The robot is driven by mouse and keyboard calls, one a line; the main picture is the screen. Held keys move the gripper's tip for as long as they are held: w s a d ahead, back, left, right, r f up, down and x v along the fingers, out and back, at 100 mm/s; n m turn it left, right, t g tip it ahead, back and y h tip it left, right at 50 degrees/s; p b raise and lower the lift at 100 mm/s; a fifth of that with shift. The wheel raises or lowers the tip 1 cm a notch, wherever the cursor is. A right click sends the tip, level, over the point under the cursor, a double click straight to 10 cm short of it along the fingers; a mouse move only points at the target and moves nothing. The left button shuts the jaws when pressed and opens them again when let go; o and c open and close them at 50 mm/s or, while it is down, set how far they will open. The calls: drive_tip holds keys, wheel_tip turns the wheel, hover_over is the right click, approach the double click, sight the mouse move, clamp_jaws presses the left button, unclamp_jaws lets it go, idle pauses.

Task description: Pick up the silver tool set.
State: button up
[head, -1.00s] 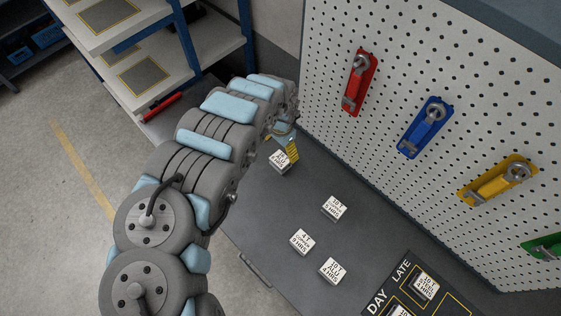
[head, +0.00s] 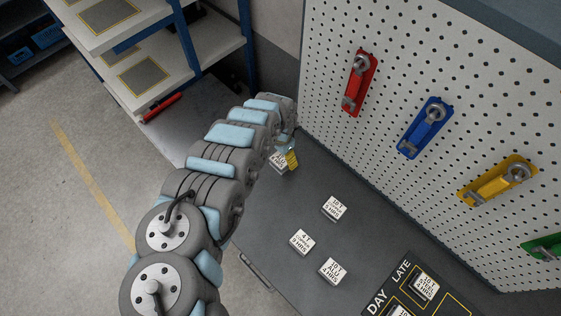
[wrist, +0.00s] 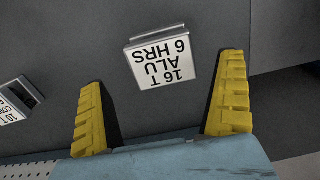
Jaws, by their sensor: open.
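My gripper (wrist: 163,72) is open, with its two yellow fingers spread wide in the wrist view. A small silver-white block (wrist: 162,62) labelled "16 T ALU 6 HRS" lies between and just beyond the fingertips, and nothing is gripped. In the head view my gripper (head: 290,158) is at the far end of the dark bench, over that same block (head: 277,163), which it partly hides. Grey metal tools hang on coloured holders: red (head: 352,102), blue (head: 410,146), yellow (head: 476,197) and green. I see no holder that is clearly silver.
A perforated board (head: 390,60) rises along the bench's right side. Several other labelled blocks, including one marked "10 T" (head: 334,208), stand on the dark bench (head: 275,215). A board marked DAY and LATE (head: 405,272) lies at the front. Shelving (head: 175,65) stands behind.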

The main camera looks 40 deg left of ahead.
sight(281, 159)
drive_tip(key=shift+w+a+f, duration=0.1)
drive_tip(key=shift+w+f, duration=0.05)
drive_tip(key=shift+f, duration=1.65)
drive_tip(key=shift+f+b, duration=0.3)
drive_tip(key=shift+f, duration=0.2)
drive_tip(key=c, duration=1.2)
